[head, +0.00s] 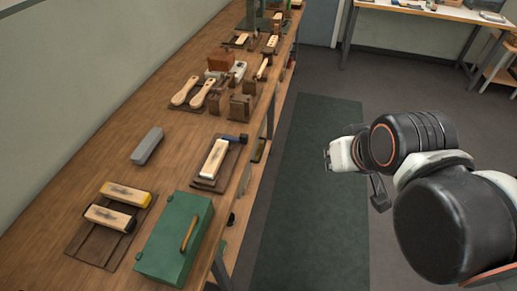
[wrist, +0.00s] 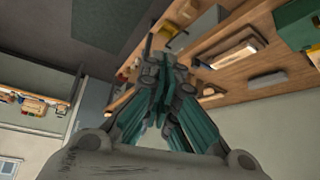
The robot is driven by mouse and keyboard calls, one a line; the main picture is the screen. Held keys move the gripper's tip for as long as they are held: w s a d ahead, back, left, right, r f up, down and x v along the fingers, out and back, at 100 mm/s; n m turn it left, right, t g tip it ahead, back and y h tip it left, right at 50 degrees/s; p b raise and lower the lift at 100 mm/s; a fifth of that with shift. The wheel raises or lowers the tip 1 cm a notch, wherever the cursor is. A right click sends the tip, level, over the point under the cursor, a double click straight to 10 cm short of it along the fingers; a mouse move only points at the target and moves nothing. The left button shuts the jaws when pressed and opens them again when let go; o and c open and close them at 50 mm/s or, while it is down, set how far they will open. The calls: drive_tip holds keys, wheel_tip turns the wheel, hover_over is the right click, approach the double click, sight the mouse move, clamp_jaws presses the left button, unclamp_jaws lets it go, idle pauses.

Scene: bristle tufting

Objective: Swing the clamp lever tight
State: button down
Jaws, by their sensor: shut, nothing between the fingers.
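I cannot make out the clamp lever for sure in either view. A green upright fixture (head: 252,14) stands at the far end of the long bench, small and partly cut off by the top edge. My gripper (head: 332,156) hangs over the floor to the right of the bench, clear of everything on it. In the wrist view my gripper (wrist: 160,62) has its teal and grey fingers drawn together, with nothing between them.
The long wooden bench (head: 165,160) carries a green box (head: 172,240), wooden brushes (head: 190,90), a grey block (head: 147,146), a wooden-topped block on a dark tray (head: 214,158) and small wooden blocks. A dark green mat (head: 315,200) lies on open floor. Another table (head: 420,10) stands behind.

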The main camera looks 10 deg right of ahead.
drive_tip(key=w+a+n+g+h+p, duration=0.2)
drive_tip(key=w+a+n+g+p, duration=0.1)
drive_tip(key=w+n, duration=1.65)
drive_tip(key=w+a+f+n, duration=0.2)
drive_tip(key=a+f+n, duration=0.4)
drive_tip(key=a, duration=0.3)
drive_tip(key=w+a+f+n+g+y+b, duration=0.1)
drive_tip(key=w+a+f+n, duration=0.2)
drive_tip(key=a+f+n, duration=0.3)
drive_tip(key=a+f, duration=0.2)
drive_tip(key=a, duration=0.1)
drive_tip(key=shift+a+f+g, duration=0.3)
drive_tip(key=shift+f, duration=0.1)
drive_tip(key=shift+w+f+n, duration=0.1)
drive_tip(key=shift+w+n, duration=0.05)
drive_tip(key=shift+n, duration=0.1)
